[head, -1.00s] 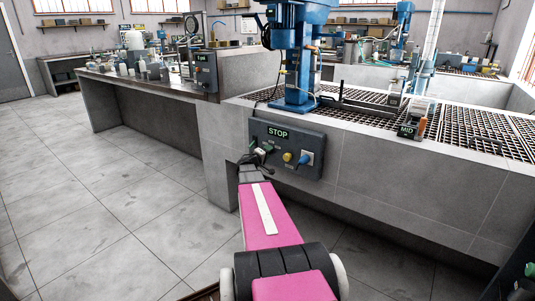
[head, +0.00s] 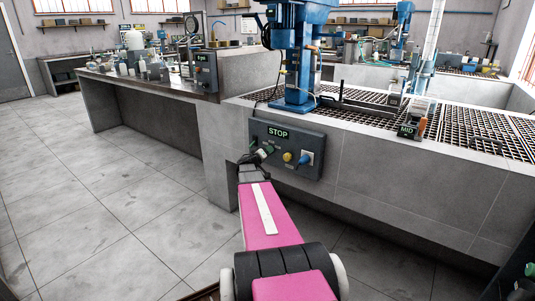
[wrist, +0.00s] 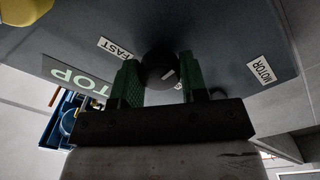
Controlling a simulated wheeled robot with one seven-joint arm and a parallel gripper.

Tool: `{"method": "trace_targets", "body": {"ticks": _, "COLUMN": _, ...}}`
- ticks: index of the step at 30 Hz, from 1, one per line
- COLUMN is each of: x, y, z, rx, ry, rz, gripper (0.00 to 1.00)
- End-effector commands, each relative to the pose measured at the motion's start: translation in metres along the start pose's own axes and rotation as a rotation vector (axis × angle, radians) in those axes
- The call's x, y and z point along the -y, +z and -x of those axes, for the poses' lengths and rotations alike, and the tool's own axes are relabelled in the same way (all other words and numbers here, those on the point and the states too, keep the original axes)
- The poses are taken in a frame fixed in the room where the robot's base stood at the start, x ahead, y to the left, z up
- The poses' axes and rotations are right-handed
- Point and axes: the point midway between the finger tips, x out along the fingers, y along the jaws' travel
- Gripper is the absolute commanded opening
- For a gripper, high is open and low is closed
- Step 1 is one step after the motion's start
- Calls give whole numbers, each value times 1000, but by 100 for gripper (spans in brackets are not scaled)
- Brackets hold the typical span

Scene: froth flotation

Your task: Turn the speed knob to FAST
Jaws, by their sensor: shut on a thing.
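The speed knob (wrist: 158,66) is a dark round knob with a short white mark, on the grey control panel (wrist: 220,45). In the wrist view my gripper (wrist: 160,80) has its green fingers on either side of the knob, shut on it. A FAST label (wrist: 116,48) lies just left of the knob; another label is mostly hidden by a finger. In the head view the panel (head: 316,144) is on the front of the bench, and my gripper (head: 264,152) is at its left part, hiding the knob. The panel's display (head: 278,133) reads STOP.
A yellow knob (head: 287,157) and a blue switch (head: 306,158) are right of my gripper on the panel. A blue machine (head: 292,60) stands above. The floor (head: 110,215) at left is clear.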

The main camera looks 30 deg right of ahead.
Motion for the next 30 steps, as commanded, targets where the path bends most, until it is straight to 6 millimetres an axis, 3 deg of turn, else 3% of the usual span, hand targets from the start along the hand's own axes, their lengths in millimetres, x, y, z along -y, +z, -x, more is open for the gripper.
{"method": "trace_targets", "body": {"ticks": 5, "x": 0, "y": 1, "z": 1, "rx": 3, "ry": -1, "rz": -2, "gripper": 16}}
{"method": "trace_targets", "body": {"ticks": 6, "x": 0, "y": 1, "z": 1, "rx": 3, "ry": -1, "rz": -2, "gripper": 46}}
{"method": "trace_targets", "body": {"ticks": 8, "x": 0, "y": 1, "z": 1, "rx": 2, "ry": -1, "rz": -2, "gripper": 65}}
{"method": "trace_targets", "body": {"ticks": 20, "x": 0, "y": 0, "z": 8, "rx": 0, "ry": -1, "rz": 0, "gripper": 65}}
{"method": "trace_targets", "body": {"ticks": 30, "x": -1, "y": 2, "z": 67, "rx": 1, "ry": -3, "rz": 0, "gripper": 65}}
